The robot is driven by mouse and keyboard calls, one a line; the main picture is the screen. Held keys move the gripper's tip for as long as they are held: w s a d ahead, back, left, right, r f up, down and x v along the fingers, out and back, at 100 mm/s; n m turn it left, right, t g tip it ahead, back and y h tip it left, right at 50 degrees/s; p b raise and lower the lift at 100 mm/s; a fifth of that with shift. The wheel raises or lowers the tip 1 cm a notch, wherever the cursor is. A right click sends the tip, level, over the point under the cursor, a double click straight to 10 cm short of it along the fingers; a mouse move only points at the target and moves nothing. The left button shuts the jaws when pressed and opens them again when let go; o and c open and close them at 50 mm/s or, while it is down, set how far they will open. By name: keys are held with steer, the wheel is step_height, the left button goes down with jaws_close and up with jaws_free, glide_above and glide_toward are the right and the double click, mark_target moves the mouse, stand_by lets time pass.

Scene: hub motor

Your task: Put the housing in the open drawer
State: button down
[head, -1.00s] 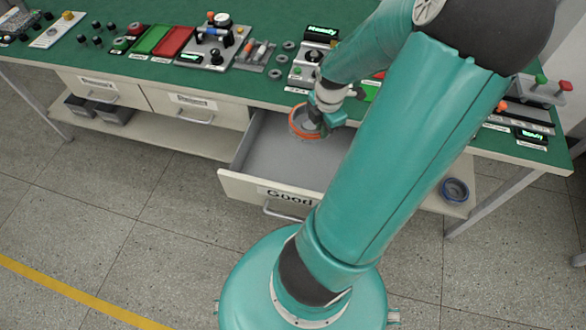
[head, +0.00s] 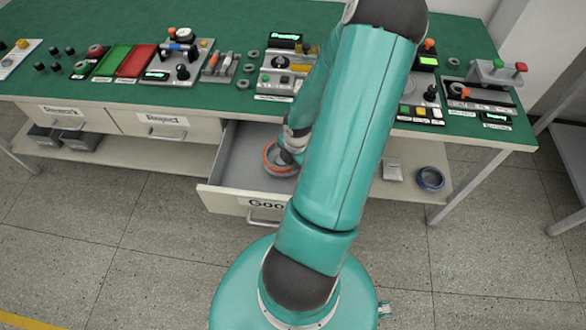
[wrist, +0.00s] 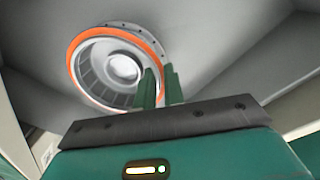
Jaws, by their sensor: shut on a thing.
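The housing (head: 272,160) is a round grey part with an orange ring. It is inside the open drawer (head: 225,165) marked "Good", toward the drawer's middle. In the wrist view the housing (wrist: 75,68) has its orange rim and hollow inside facing the camera. My gripper (wrist: 158,85) is shut on the near right edge of the housing's wall. In the head view my gripper (head: 289,157) is mostly hidden behind my arm. I cannot tell whether the housing touches the drawer floor.
Shut drawers (head: 160,127) marked "Reject" are to the left. The green bench top (head: 90,28) above holds several devices, a green tray (head: 114,60) and a red tray (head: 136,60). A blue ring part (head: 430,178) lies on the lower shelf at right.

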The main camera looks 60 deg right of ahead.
steer(key=shift+f, duration=1.85)
steer(key=c, duration=1.5)
jaws_free()
steer(key=shift+f, duration=0.15)
step_height(320, 180, up, 12)
steer(key=shift+s+a, duration=0.15)
steer(key=shift+s, duration=0.3)
